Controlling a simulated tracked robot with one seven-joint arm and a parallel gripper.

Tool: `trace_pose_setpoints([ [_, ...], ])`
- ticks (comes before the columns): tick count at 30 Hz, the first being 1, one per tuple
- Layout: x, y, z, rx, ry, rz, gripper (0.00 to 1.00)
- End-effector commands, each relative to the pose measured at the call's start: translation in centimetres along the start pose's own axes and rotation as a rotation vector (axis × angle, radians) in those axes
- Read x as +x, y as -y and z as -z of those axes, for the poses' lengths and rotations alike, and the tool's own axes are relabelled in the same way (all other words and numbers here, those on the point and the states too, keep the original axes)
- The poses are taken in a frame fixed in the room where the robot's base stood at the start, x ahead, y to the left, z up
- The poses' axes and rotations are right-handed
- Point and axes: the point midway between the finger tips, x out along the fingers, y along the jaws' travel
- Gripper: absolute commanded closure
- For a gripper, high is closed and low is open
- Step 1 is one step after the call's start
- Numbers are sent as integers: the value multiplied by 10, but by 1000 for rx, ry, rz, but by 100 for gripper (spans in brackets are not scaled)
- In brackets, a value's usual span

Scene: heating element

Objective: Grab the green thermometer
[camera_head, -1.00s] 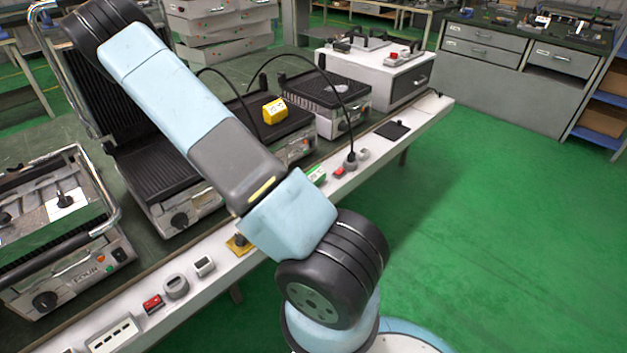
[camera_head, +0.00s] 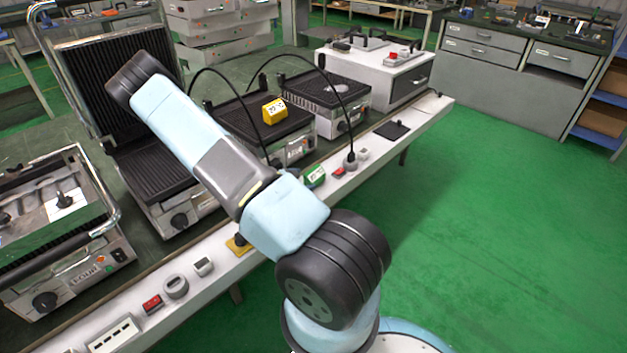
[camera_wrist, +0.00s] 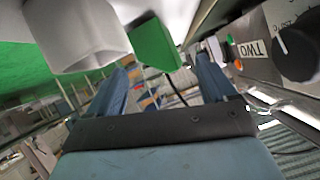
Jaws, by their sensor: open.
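The green thermometer (camera_head: 314,177) is a small green block on the white rail along the bench front in the head view. In the wrist view the green thermometer (camera_wrist: 154,45) shows just ahead of my fingers, roughly between their tips. My gripper (camera_wrist: 162,66) is open, with one blue finger on each side and nothing held. I cannot tell whether either finger touches the thermometer. My gripper is hidden behind my arm in the head view.
A yellow thermometer (camera_head: 275,110) sits on a grill plate. A black cable (camera_head: 352,125) arcs down to the rail.

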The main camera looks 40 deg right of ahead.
Motion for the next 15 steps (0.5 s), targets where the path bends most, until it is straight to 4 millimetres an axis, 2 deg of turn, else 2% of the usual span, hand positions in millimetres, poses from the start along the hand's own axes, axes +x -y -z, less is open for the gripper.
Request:
trace_pose_setpoints([
  [8, 13, 0, 1, -1, 0, -1, 16],
  [15, 45, 0, 3, -2, 1, -1, 16],
])
